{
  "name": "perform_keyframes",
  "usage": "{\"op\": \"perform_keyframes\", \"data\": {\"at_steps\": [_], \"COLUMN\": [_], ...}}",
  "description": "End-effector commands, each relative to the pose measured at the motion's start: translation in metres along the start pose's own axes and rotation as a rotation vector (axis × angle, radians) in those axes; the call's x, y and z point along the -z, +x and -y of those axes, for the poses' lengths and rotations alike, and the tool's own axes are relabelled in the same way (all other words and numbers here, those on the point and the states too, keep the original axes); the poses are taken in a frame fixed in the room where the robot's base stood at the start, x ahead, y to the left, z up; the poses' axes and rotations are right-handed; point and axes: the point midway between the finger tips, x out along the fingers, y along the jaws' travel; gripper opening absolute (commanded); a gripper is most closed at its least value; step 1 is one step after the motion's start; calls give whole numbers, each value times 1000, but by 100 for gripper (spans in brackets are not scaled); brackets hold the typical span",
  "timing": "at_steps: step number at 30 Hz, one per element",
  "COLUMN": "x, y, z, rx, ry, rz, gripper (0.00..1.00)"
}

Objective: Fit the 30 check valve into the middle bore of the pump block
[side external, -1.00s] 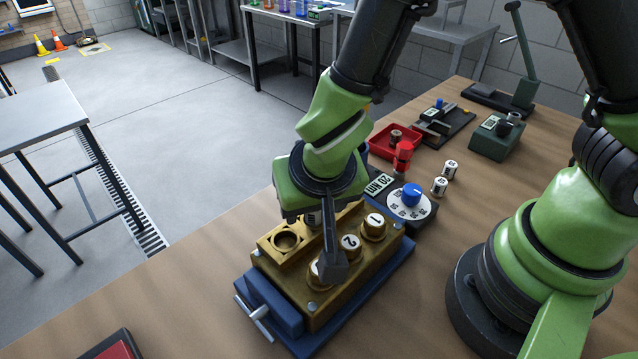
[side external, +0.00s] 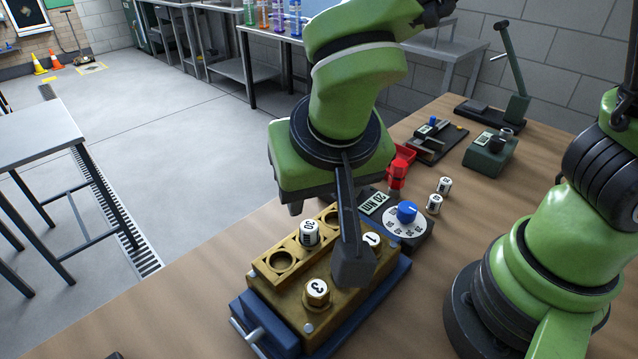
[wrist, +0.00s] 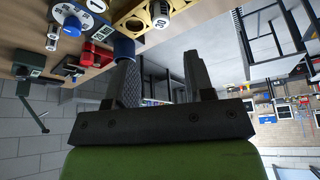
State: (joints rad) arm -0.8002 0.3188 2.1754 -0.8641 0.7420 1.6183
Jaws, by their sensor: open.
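The 30 check valve (side external: 309,232), a white cylinder with a black "30" on top, stands upright in the middle bore of the front row of the brass pump block (side external: 268,268). Its top rises above the block; how deep it sits I cannot tell. It also shows in the wrist view (wrist: 160,17), beyond the fingertips. The bores on either side look empty. My gripper (side external: 324,238) is open and empty, raised above the block, with its dark fingers apart and clear of the valve. The fingers also show in the wrist view (wrist: 160,75).
Brass plugs marked 3 (side external: 317,291) and 1 (side external: 371,241) stand on the block; my near finger hides the spot between them. The bench's front is mostly clear.

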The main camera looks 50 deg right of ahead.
Motion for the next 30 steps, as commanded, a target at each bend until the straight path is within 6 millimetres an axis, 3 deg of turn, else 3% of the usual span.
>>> {"op": "perform_keyframes", "data": {"at_steps": [1,6,12,16,22,30], "x": [1,10,24,30,30,17], "y": [0,8,19,22,32,61], "z": [0,-4,-5,-2,1,1], "rx": [-3,-58,-148,-178,-191,-193], "ry": [11,233,674,867,955,951], "rz": [3,76,242,327,372,371], "gripper": [36,0,0,0,0,0]}}
